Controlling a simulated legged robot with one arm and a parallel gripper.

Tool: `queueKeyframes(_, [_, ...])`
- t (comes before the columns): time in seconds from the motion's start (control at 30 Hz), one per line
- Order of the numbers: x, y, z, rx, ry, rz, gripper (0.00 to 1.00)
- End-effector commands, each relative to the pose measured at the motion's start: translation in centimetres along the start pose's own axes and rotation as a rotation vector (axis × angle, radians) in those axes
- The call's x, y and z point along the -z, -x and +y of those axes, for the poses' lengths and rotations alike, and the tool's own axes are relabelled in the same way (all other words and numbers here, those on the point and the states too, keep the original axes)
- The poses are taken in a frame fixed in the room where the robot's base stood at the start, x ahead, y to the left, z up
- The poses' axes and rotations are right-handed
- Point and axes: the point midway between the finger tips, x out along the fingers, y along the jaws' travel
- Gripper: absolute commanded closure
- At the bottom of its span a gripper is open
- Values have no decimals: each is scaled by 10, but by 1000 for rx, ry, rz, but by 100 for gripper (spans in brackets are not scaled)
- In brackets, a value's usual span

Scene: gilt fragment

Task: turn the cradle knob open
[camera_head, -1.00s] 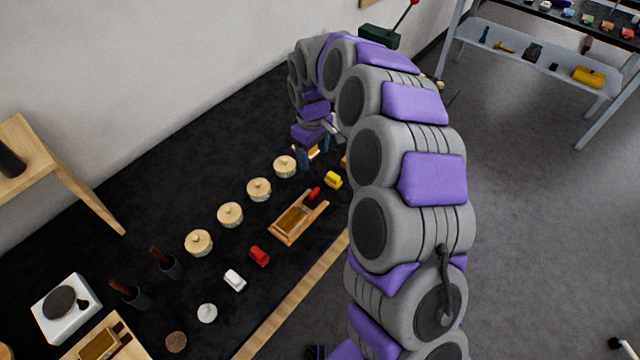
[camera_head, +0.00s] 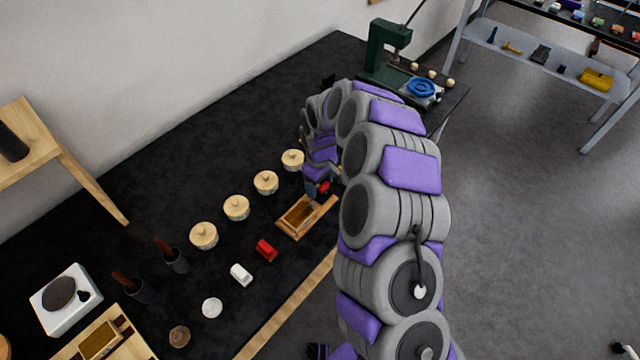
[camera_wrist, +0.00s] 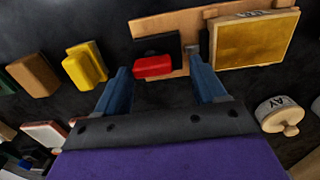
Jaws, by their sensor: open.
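The cradle (camera_head: 283,231) is a wooden tray with a gold fragment (camera_head: 299,214) in it; its wooden frame (camera_wrist: 160,25) and the gold fragment (camera_wrist: 253,42) also show in the wrist view. A red knob (camera_wrist: 153,67) sits at the cradle's end in front of a black block (camera_wrist: 157,45). In the wrist view, my gripper (camera_wrist: 160,68) is open, one blue finger on each side of the knob. Gaps show on both sides; I cannot tell the fingertips' depth.
A yellow block (camera_wrist: 86,67) and a brown block (camera_wrist: 33,75) lie left of the fingers. A lidded pot (camera_wrist: 282,115) stands right. Several lidded pots (camera_head: 237,208) line the black bench behind the cradle. A red block (camera_head: 265,250) lies nearer. A green press (camera_head: 385,50) stands far back.

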Motion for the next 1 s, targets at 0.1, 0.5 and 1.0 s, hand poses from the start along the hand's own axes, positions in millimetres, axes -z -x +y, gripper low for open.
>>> queueKeyframes(0.1, [-3,-2,2,2,-1,3,30])
queueKeyframes(0.5, [0,-2,0,0,0,1,48])
queueKeyframes(1.0, [-1,-2,0,2,-2,0,86])
